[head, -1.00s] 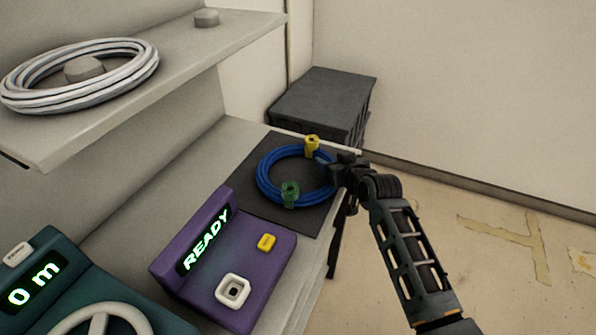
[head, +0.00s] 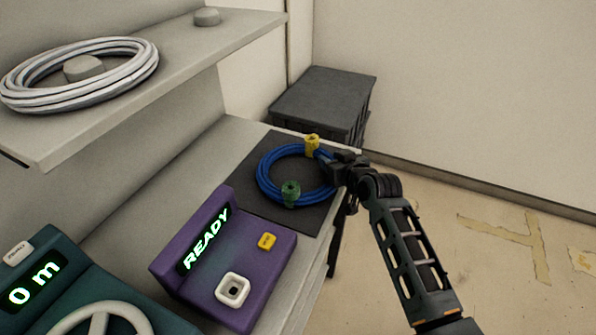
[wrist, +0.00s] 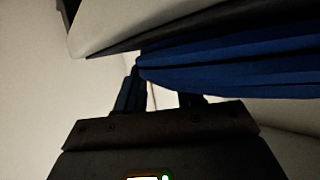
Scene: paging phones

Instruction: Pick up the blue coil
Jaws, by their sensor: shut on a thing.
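The blue coil (head: 266,186) is a ring of blue cable on a dark mat (head: 247,208) at the far end of the bench. It carries a yellow connector (head: 312,146) at the back and a green connector (head: 290,192) at the front. My gripper (head: 331,170) is at the coil's right side, shut on the blue cable. In the wrist view the blue strands (wrist: 230,65) pass close across the jaws. The exact contact between the fingers and the cable is dark and partly hidden.
A purple device reading READY (head: 235,265) and a teal device reading 0 m (head: 60,285) stand nearer on the bench. A white coil (head: 125,80) lies on the shelf (head: 180,80) above left. A dark crate (head: 320,95) stands behind. Open floor lies right.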

